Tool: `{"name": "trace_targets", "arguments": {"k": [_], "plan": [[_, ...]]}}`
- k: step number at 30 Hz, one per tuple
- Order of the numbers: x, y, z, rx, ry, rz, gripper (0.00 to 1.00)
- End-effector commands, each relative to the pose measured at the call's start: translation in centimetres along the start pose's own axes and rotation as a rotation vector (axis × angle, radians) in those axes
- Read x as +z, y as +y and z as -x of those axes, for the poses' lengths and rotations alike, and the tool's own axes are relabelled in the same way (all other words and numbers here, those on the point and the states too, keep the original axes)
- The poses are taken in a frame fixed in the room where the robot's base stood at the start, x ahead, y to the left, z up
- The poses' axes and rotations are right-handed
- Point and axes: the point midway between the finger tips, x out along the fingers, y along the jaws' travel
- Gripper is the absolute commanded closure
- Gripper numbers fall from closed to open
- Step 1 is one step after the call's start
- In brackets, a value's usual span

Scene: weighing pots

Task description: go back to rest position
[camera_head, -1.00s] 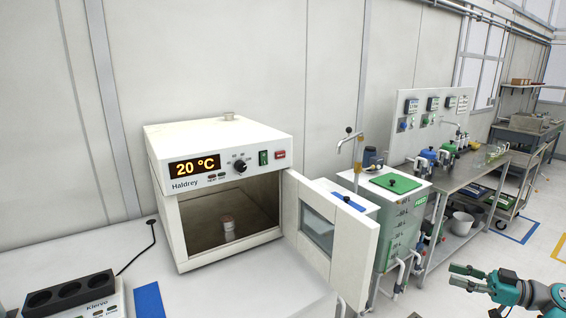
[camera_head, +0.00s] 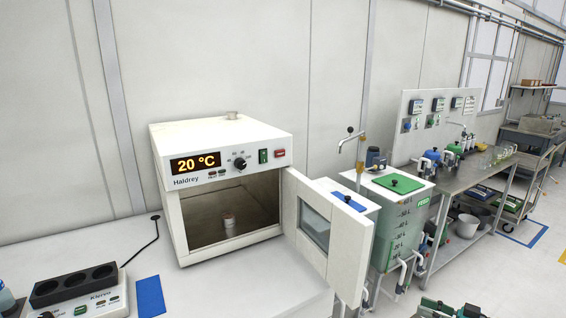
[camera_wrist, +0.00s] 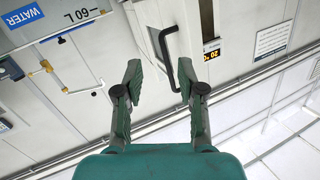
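My gripper (camera_wrist: 158,82) shows in the wrist view with its two fingers apart and nothing between them. In the head view only a small part of my arm shows at the bottom edge, right of centre. The white Haldrey oven (camera_head: 219,136) stands on the bench with its door (camera_head: 334,240) swung open to the right; its display reads 20 °C. A small pot (camera_head: 229,221) with a reddish top stands upright inside the oven. In the wrist view a black bar handle (camera_wrist: 167,60) lies beyond the fingers, apart from them as far as I can tell.
A Klervo device with a black holder (camera_head: 74,285) and a blue strip (camera_head: 150,297) lie at the bench's left. A tank with a green lid (camera_head: 398,184) stands right of the oven door. A steel table (camera_head: 470,178) with bottles stands beyond. The bench before the oven is clear.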

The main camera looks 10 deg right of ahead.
Motion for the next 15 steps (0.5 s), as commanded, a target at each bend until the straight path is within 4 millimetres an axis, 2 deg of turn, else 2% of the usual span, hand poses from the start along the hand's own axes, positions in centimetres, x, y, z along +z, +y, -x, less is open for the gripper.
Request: {"name": "trace_targets", "arguments": {"k": [1,7,12,15], "plan": [[1.9,-0.8,-1.2,0.018,-0.015,-0.032,0.61],[10.2,-4.5,-5.4,0.141,-0.091,-0.169,0.61],[17.0,-8.7,-7.5,0.260,-0.156,-0.261,0.61],[20.5,-11.4,-8.0,0.331,-0.191,-0.300,0.61]]}}
